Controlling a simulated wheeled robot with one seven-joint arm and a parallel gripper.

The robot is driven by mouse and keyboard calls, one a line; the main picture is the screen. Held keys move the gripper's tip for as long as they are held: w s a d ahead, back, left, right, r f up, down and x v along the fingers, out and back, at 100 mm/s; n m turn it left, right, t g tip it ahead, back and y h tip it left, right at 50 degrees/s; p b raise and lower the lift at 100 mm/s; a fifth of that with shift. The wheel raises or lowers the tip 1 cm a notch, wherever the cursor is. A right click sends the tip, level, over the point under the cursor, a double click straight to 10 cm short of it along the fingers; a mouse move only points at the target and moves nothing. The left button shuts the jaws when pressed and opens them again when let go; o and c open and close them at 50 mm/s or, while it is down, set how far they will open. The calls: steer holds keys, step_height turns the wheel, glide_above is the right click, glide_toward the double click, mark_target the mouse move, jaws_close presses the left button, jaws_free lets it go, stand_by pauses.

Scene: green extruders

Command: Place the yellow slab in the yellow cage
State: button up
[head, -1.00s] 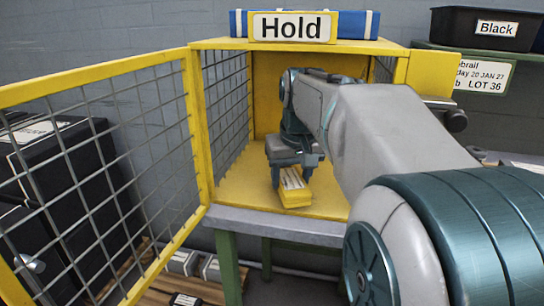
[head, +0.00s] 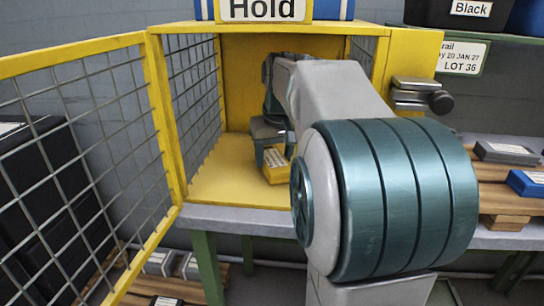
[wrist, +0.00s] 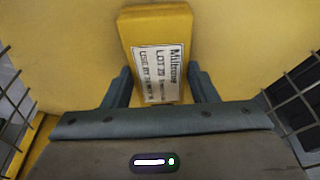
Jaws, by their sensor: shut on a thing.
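The yellow slab (head: 275,166) has a white printed label and is inside the yellow cage (head: 212,182), just above or on its yellow floor; I cannot tell which. In the wrist view the slab (wrist: 158,50) sits between the two fingers of my gripper (wrist: 160,88), which is shut on it. The cage door (head: 160,115) is swung open to the left. My arm reaches in through the front opening and hides the right part of the cage inside. The gripper (head: 270,150) is partly hidden by my arm in the head view.
A "Hold" sign (head: 265,9) and a blue item are on the cage top. A latch (head: 420,95) is on the right front post. Mesh walls flank the gripper. Grey and blue slabs (head: 527,182) lie on a wooden pallet at right. Cage floor left of the slab is clear.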

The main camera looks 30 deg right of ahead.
steer(key=shift+a+f, duration=0.1)
steer(key=o, duration=1.2)
steer(key=shift+c, duration=0.2)
steer(key=shift+r, duration=0.5)
steer(key=shift+s+a+r+p, duration=0.1)
steer(key=shift+s+r+p, duration=0.05)
steer(key=shift+r+p, duration=0.5)
steer(key=s, duration=0.4)
steer(key=s+a+p, duration=0.1)
steer(key=s, duration=0.7)
steer(key=shift+a+f, duration=0.35)
steer(key=shift+f, duration=0.05)
